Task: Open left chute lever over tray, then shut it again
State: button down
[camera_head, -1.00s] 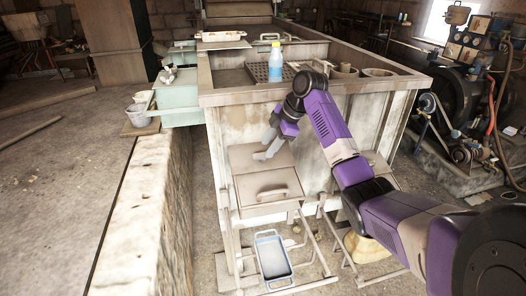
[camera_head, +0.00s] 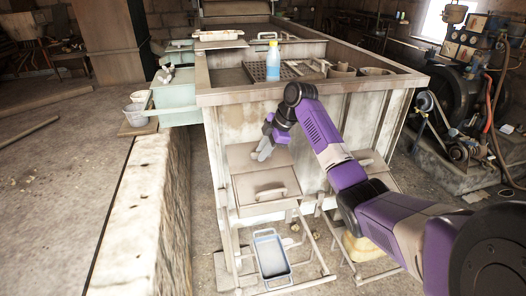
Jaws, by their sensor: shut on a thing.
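The left chute (camera_head: 248,182) is a pale, worn box on the front of the large bin, with a bar handle (camera_head: 271,194) on its sloping front. A blue-rimmed tray (camera_head: 271,258) sits on the frame below it. My gripper (camera_head: 261,153) is at the top of the chute, up and left of the bar handle and apart from it. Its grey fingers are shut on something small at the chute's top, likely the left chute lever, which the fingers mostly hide. The chute's opening is not clearly visible.
The bin's top holds a blue bottle (camera_head: 273,62), a dark grate and several pots. A second chute (camera_head: 370,165) with a pale sack (camera_head: 366,246) below is at right, behind my arm. A stone wall (camera_head: 150,215) borders the left, and an engine (camera_head: 455,110) stands at right.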

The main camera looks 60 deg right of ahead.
jog(key=shift+m+p, duration=0.3)
jog(key=m+p, duration=0.1)
jog(key=m+h+p, duration=0.1)
jog(key=shift+a+r+m+t, duration=0.2)
jog(key=shift+m+t, duration=0.1)
jog(key=shift+t, duration=0.1)
jog(key=m+h+p, duration=0.1)
jog(key=m+p, duration=0.1)
jog(key=m+h+p, duration=0.1)
jog(key=m+p, duration=0.1)
jog(key=m, duration=0.1)
jog(key=shift+a+f+m+p, duration=0.1)
jog(key=shift+m+p, duration=0.2)
jog(key=shift+p, duration=0.05)
jog(key=m+h+p, duration=0.1)
jog(key=m+p, duration=0.2)
jog(key=m, duration=0.1)
jog(key=shift+a+m+h, duration=0.1)
jog(key=shift+m+h, duration=0.2)
jog(key=shift+h, duration=0.1)
jog(key=shift+f+m+g+h+p, duration=0.15)
jog(key=shift+m+h+p, duration=0.2)
jog(key=shift+m, duration=0.4)
jog(key=shift+m+g+h+p, duration=0.15)
jog(key=shift+m+p, duration=0.3)
jog(key=shift+m, duration=0.3)
jog(key=c, duration=1.3)
grip_release()
